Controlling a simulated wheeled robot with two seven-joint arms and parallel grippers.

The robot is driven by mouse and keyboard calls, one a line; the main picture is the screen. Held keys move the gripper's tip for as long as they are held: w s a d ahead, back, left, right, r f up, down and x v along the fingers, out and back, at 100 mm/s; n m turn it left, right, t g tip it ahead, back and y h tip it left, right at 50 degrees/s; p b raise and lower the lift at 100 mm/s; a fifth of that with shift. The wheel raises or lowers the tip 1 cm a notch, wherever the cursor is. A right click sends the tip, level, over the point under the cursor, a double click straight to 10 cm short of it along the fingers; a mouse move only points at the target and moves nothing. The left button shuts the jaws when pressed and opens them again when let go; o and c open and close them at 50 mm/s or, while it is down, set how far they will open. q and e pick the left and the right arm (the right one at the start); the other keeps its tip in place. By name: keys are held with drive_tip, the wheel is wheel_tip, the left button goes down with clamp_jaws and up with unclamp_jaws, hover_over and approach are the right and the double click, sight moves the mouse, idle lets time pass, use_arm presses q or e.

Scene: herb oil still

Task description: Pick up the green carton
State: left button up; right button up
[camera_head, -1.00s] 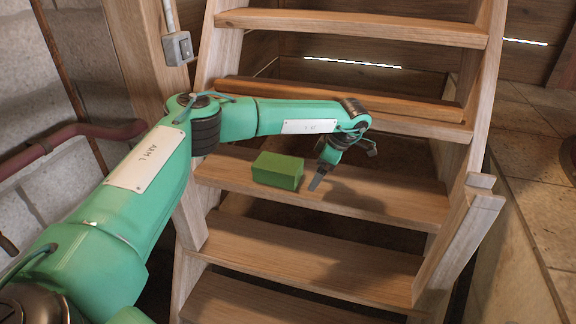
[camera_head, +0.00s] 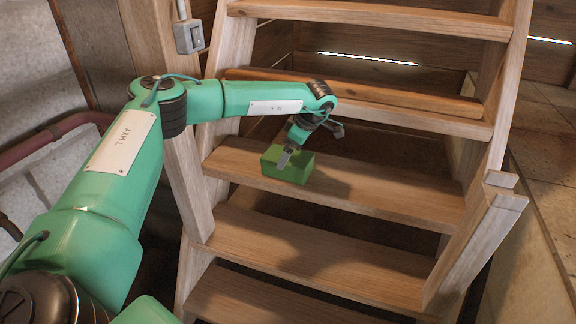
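The green carton (camera_head: 298,170) is a small box lying on a wooden stair tread (camera_head: 390,193), near the tread's left part. My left gripper (camera_head: 284,158) is over the carton, with a grey finger in front of the carton's upper face. The far finger is hidden, so I cannot tell whether the gripper is open or closed on the carton. The carton appears to rest on the tread. My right gripper is not in view.
Wooden stairs rise in front of me, with a lower tread (camera_head: 320,252) below and a wooden bar (camera_head: 400,98) along the tread above. A short post (camera_head: 478,235) stands at the right. A grey switch box (camera_head: 189,37) is at upper left.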

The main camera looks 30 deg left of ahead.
use_arm(q)
drive_tip(key=b+x, duration=0.1)
drive_tip(key=x, duration=0.3)
drive_tip(key=shift+f, duration=0.35)
drive_tip(key=c, duration=0.9)
drive_tip(key=shift+r, duration=0.1)
drive_tip(key=shift+c, duration=1)
drive_tip(key=shift+r, duration=0.1)
